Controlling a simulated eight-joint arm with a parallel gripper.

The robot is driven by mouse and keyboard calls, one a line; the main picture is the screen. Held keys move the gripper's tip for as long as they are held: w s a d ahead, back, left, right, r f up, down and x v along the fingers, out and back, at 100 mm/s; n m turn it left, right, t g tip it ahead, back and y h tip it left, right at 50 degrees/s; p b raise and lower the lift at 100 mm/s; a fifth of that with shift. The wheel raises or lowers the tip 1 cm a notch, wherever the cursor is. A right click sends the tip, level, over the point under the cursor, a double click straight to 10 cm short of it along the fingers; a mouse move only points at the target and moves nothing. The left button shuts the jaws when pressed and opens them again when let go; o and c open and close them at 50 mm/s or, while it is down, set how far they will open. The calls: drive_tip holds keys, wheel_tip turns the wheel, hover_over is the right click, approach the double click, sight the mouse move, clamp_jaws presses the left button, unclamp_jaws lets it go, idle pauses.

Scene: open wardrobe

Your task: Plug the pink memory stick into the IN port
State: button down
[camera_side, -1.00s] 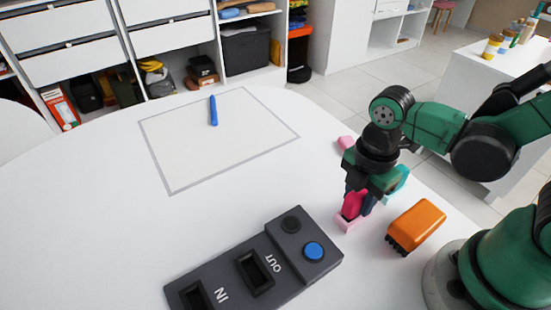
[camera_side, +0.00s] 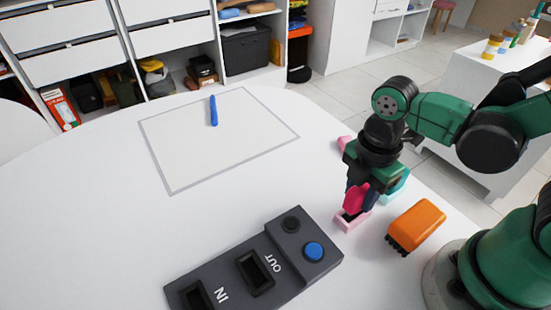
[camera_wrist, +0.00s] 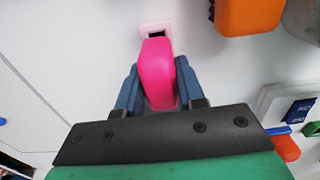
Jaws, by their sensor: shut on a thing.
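The pink memory stick (camera_side: 356,198) is held between the fingers of my gripper (camera_side: 360,200). In the wrist view the stick (camera_wrist: 157,72) shows between the two blue fingers (camera_wrist: 155,92), which are shut on it. A light pink holder (camera_side: 352,223) stands on the table right under the stick. The holder's dark slot shows past the stick in the wrist view (camera_wrist: 155,27). The dark grey port block (camera_side: 205,270) lies to the lower left, with the IN port (camera_side: 195,296) at its near left end and the OUT port (camera_side: 256,271) beside it. The stick is well apart from the block.
An orange brush-like object (camera_side: 416,226) lies right of the holder. A teal object (camera_side: 396,187) and another pink one (camera_side: 346,143) are behind my gripper. The block carries a blue button (camera_side: 313,252). A blue pen (camera_side: 213,111) lies on a grey-edged sheet (camera_side: 185,150). The table between is clear.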

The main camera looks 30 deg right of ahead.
sight(364, 186)
drive_tip(key=shift+r, duration=2)
drive_tip(key=w+d+r+m, duration=0.2)
drive_tip(key=w+r+m, duration=0.2)
drive_tip(key=m, duration=0.5)
drive_tip(key=w+d+r+m, duration=0.3)
drive_tip(key=w+r+m, duration=0.2)
drive_tip(key=w+m, duration=0.4)
drive_tip(key=shift+w, duration=0.15)
drive_tip(key=shift+a, duration=0.1)
